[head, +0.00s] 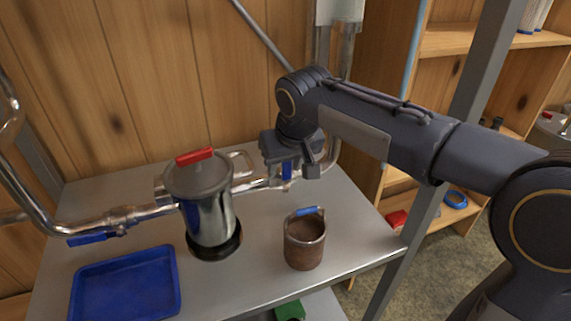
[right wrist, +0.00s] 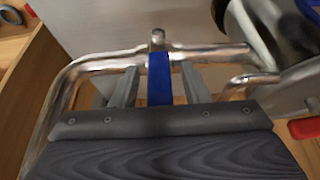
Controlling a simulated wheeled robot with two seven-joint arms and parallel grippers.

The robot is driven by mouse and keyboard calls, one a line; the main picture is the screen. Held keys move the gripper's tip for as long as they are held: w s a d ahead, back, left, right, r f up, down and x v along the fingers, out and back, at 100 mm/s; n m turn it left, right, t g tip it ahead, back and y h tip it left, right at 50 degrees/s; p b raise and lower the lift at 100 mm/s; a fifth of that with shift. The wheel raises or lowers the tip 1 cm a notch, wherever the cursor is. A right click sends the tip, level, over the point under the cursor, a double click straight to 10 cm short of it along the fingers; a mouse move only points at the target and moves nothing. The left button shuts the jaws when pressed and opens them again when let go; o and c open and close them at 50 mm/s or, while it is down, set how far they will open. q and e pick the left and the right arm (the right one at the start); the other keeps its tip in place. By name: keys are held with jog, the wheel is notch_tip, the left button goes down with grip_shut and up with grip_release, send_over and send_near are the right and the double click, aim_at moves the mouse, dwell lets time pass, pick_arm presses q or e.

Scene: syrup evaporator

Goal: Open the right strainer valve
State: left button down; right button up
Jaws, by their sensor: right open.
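The right strainer valve has a blue handle (head: 286,172) on the steel pipe to the right of the strainer. In the right wrist view this blue handle (right wrist: 159,78) lies between my two fingers, in line with them and crossing the pipe. My right gripper (head: 291,177) is open around the handle, with a visible gap on each side. It also shows from its own camera (right wrist: 160,86). The strainer (head: 212,217) is a steel pot with a red-handled lid (head: 196,156). A second blue valve handle (head: 90,238) lies along the left pipe. My left gripper is out of view.
A blue tray (head: 126,311) lies at the front left of the grey metal table (head: 258,277). A rusty pail (head: 304,249) with a blue grip stands in front of my right gripper. A grey post and wooden shelves (head: 460,40) are at the right.

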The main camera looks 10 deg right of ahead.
grip_shut()
jog(key=y, duration=0.1)
jog(key=d+y, duration=0.2)
jog(key=y, duration=0.1)
jog(key=shift+w+d+f+m+g, duration=0.1)
jog(key=shift+w+f+m+g, duration=0.15)
jog(key=shift+m+g, duration=0.15)
dwell(0.3)
grip_release()
